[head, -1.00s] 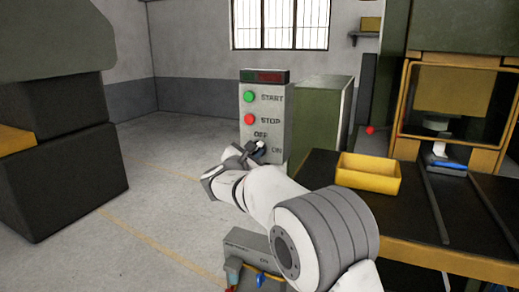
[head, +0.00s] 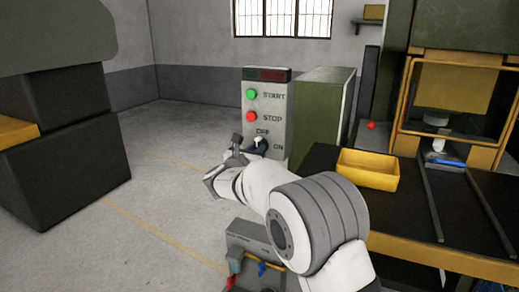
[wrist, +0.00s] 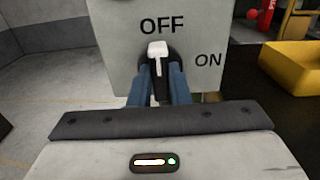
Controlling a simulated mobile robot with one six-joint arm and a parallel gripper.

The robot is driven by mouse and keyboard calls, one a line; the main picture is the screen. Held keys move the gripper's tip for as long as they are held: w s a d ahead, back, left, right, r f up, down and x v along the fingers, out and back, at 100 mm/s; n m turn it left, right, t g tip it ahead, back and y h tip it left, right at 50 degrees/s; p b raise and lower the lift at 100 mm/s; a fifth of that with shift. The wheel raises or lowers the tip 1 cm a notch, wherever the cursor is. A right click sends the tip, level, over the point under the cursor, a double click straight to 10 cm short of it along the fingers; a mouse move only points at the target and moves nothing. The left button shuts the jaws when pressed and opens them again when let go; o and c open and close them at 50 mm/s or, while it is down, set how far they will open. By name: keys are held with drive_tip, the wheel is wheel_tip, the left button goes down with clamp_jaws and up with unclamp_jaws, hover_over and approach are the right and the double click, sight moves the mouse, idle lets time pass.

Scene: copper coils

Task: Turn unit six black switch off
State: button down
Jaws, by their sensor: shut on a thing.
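The control unit (head: 278,104) is a grey box with a green START button, a red STOP button, and a black switch (head: 262,146) below them, labelled OFF and ON. In the wrist view the black switch (wrist: 159,88) has a white tip (wrist: 157,49) that points up to the OFF label. My gripper (wrist: 161,80) is shut on the switch's black handle, with one blue finger on each side. In the head view my gripper (head: 257,152) reaches the switch from the front left. The fingers hide part of the switch's round base.
A yellow tray (head: 368,168) sits on the black table (head: 408,208) to the right. A yellow-framed machine (head: 452,100) stands behind it. A green cabinet (head: 322,110) adjoins the unit. Floor to the left is open, up to a dark machine (head: 70,150).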

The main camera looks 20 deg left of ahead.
drive_tip(key=shift+f, duration=0.5)
drive_tip(key=c, duration=1.5)
unclamp_jaws()
drive_tip(key=shift+a+r, duration=0.1)
drive_tip(key=shift+o, duration=0.7)
drive_tip(key=shift+r, duration=0.2)
drive_tip(key=s+b, duration=0.1)
drive_tip(key=s, duration=0.6)
drive_tip(key=shift+s+a, duration=0.25)
drive_tip(key=shift+s, duration=0.15)
